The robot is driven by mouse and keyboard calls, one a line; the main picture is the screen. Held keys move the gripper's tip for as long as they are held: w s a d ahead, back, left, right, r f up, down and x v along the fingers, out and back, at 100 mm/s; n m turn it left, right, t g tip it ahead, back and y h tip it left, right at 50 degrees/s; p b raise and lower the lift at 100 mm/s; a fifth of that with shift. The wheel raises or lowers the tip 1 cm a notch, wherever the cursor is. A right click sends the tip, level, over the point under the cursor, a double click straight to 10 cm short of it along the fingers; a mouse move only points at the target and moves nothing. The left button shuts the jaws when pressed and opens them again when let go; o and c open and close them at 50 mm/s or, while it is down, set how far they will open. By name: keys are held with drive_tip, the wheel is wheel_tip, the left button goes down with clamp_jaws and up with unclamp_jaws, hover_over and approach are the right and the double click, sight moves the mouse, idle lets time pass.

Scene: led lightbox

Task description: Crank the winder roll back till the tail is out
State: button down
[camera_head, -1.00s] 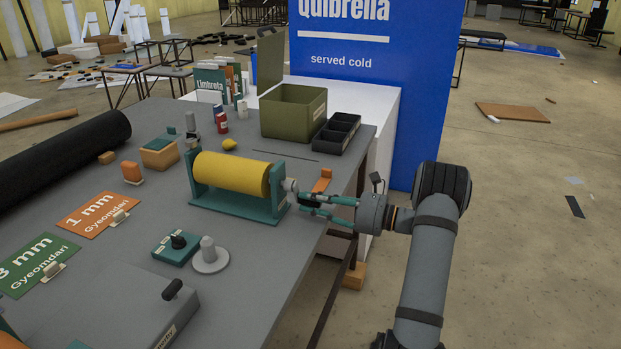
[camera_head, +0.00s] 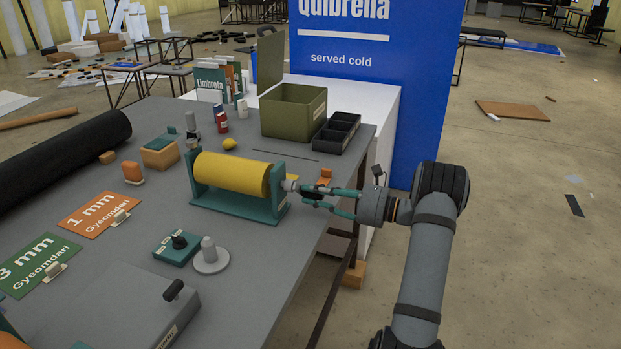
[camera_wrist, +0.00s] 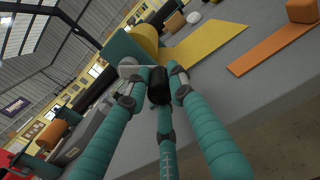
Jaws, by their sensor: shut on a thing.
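The winder (camera_head: 235,207) is a teal stand on the grey table, with a yellow roll (camera_head: 232,174) lying across it. My gripper (camera_head: 297,187) reaches in from the right at the stand's right end. In the wrist view its fingers are closed around the black crank handle (camera_wrist: 158,88), beside a grey crank arm (camera_wrist: 133,70). The wrist view also shows a flat yellow strip (camera_wrist: 207,44) reaching out from the roll over the table.
An orange piece (camera_head: 325,177) lies just behind my fingers near the table's right edge. An olive box (camera_head: 291,112) and a black tray (camera_head: 337,133) stand at the back. A teal knob box (camera_head: 177,249) and a grey round post (camera_head: 209,258) stand in front.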

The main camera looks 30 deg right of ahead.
drive_tip(key=shift+a+r, duration=0.15)
drive_tip(key=shift+w+d+r+p, duration=0.2)
drive_tip(key=shift+w+r+p, duration=0.05)
drive_tip(key=shift+r+p, duration=0.1)
drive_tip(key=shift+r, duration=0.1)
drive_tip(key=shift+w+d+r+p, duration=0.15)
drive_tip(key=shift+r+p, duration=0.15)
drive_tip(key=shift+r, duration=0.1)
drive_tip(key=shift+r+p, duration=0.35)
drive_tip(key=shift+r, duration=0.1)
